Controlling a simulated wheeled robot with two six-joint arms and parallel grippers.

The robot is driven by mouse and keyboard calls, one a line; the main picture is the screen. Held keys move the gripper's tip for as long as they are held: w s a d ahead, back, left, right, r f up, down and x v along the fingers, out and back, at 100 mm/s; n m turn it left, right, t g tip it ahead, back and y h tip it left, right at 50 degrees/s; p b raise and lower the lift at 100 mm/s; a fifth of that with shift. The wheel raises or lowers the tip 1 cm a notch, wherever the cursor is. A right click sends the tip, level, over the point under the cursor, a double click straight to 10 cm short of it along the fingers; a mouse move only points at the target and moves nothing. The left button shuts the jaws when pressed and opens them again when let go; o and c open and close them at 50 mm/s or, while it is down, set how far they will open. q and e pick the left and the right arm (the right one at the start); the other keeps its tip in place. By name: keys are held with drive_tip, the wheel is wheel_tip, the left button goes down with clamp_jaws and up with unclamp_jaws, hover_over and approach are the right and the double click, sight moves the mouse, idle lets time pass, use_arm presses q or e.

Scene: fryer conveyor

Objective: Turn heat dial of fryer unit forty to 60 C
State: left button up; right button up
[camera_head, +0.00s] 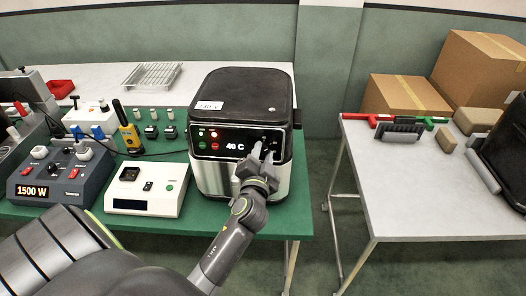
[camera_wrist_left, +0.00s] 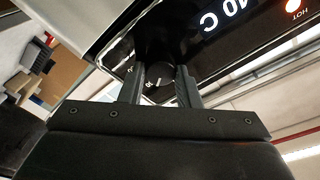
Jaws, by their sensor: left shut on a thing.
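The fryer (camera_head: 240,125) stands on the green mat of the left table, with a black top and a pale lower body. Its front display (camera_head: 235,147) reads 40 C, and part of it shows in the left wrist view (camera_wrist_left: 222,17). My left gripper (camera_head: 262,155) is at the right side of the front panel. In the left wrist view its fingers (camera_wrist_left: 161,85) are on both sides of a round black dial (camera_wrist_left: 158,75) and shut on it. The dial's pale pointer mark shows between the fingers. My right gripper is not in view.
A white device (camera_head: 145,190) with a green button and a power meter reading 1500 W (camera_head: 48,188) stand left of the fryer. A yellow-black handheld tool (camera_head: 127,128) is behind them. A gap separates this table from the right table (camera_head: 400,185) with boxes.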

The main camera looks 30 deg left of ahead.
use_arm(q)
drive_tip(key=shift+m, duration=0.5)
drive_tip(key=o, duration=1)
drive_tip(key=shift+c, duration=0.2)
drive_tip(key=shift+f, duration=0.1)
